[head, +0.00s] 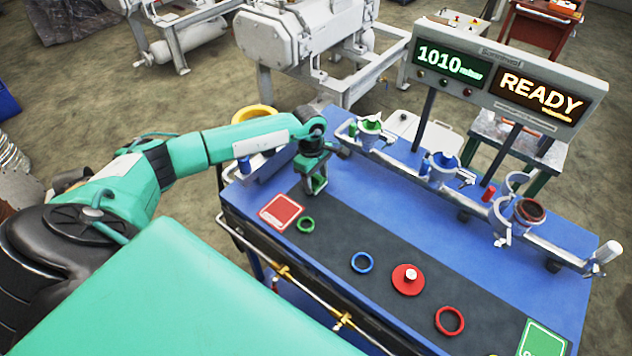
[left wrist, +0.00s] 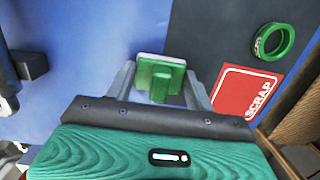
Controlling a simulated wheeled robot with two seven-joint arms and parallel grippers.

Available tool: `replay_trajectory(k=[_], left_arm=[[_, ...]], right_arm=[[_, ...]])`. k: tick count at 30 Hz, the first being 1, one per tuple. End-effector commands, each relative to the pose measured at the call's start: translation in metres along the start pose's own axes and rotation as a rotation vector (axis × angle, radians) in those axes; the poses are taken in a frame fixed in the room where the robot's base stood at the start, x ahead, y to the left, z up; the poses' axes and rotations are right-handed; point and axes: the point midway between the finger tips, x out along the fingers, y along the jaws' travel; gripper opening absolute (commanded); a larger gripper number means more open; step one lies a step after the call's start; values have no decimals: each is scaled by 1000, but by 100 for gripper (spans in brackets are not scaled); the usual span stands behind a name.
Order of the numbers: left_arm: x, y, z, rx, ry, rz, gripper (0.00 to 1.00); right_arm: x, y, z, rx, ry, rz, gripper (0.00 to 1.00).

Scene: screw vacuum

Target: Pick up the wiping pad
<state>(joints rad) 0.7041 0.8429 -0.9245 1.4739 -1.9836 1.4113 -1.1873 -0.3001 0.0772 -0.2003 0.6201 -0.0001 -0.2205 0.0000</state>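The wiping pad (left wrist: 161,76) has a green grip on a white base and shows in the left wrist view between the two fingers of my left gripper (left wrist: 162,92). The fingers stand apart, one on each side of the green grip; firm contact with it cannot be made out. In the head view my left gripper (head: 314,186) points down over the left part of the blue table (head: 375,190), at the edge of its dark mat. There the pad is mostly hidden by the gripper. My right gripper is not in view.
A red SCRAP card (head: 282,212) and a green ring (head: 306,225) lie close to the gripper. A blue ring (head: 361,262), a red disc (head: 408,280) and a red ring (head: 449,320) lie farther right. A pipe with clamps (head: 478,205) runs along the back.

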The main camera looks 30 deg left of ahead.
Motion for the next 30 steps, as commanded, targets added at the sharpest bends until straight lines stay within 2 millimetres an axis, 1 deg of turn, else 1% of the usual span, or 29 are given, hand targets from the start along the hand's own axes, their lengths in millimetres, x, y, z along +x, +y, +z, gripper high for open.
replay_trajectory(k=[11, 14, 17, 20, 30], left_arm=[[-4, 0, 0, 0, 0, 1, 31], [-11, 1, 1, 0, 1, 2, 31], [-25, 1, 2, 1, 0, 4, 31], [-46, 2, 4, 1, 1, 6, 31], [-142, 1, 16, 1, 2, 7, 31]], right_arm=[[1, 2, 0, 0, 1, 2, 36], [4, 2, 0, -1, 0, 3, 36], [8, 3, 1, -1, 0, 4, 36], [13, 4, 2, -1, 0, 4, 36], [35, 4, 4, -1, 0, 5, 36]])
